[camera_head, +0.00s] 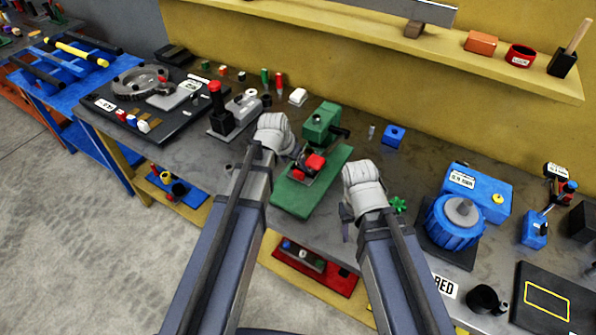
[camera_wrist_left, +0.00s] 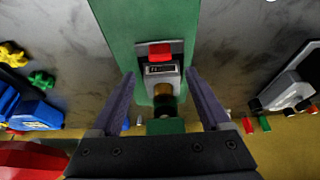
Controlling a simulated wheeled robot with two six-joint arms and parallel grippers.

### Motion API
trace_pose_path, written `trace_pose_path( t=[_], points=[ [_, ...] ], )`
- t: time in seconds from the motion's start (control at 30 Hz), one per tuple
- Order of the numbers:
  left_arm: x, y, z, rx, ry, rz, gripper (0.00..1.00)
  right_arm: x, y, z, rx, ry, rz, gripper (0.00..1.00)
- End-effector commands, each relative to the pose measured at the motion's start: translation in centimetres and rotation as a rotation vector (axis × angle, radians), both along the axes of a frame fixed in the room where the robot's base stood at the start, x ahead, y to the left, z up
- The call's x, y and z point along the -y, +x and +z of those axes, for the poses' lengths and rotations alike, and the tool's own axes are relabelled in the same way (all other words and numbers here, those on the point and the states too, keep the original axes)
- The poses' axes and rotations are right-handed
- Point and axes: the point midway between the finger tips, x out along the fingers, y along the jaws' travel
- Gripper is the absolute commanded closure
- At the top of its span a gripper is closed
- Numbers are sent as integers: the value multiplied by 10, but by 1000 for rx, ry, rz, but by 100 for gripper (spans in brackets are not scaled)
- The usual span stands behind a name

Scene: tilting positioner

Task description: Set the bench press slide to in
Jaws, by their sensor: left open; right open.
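The bench press is green, with a head (camera_head: 321,121) at the back of a long green base plate (camera_head: 296,199). On the base sits a grey slide block with a red top (camera_head: 315,163); the block also shows in the left wrist view (camera_wrist_left: 160,68). My left gripper (camera_wrist_left: 160,76) is open over the base. Its two fingers stand either side of the block, with gaps to it; contact is not visible. In the head view my left wrist hides part of this area. My right gripper (camera_head: 347,215) is open and empty, right of the base plate.
A blue motor-like machine (camera_head: 455,217) stands to the right. A small blue block (camera_head: 393,136) and a green star knob (camera_head: 398,204) are nearer the press. A black stand with a red knob (camera_head: 216,106) is to the left. A yellow shelf (camera_head: 480,70) runs above the bench.

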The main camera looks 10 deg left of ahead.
Motion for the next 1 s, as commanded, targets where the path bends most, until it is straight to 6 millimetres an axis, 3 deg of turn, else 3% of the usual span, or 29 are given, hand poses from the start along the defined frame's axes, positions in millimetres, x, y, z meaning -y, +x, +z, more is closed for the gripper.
trace_pose_path(
  t=[0.53, 0.93, 1.0],
  points=[
    [8, 23, -63, -1, 1, -1, 20, 0, 0, -63, 0, 0, -1, 50],
    [10, 26, -67, -1, 0, 0, 20, 0, 0, -67, 0, 0, -1, 50],
    [10, 26, -67, -1, 0, 0, 28, 0, 0, -67, 0, 0, -1, 50]
  ],
)
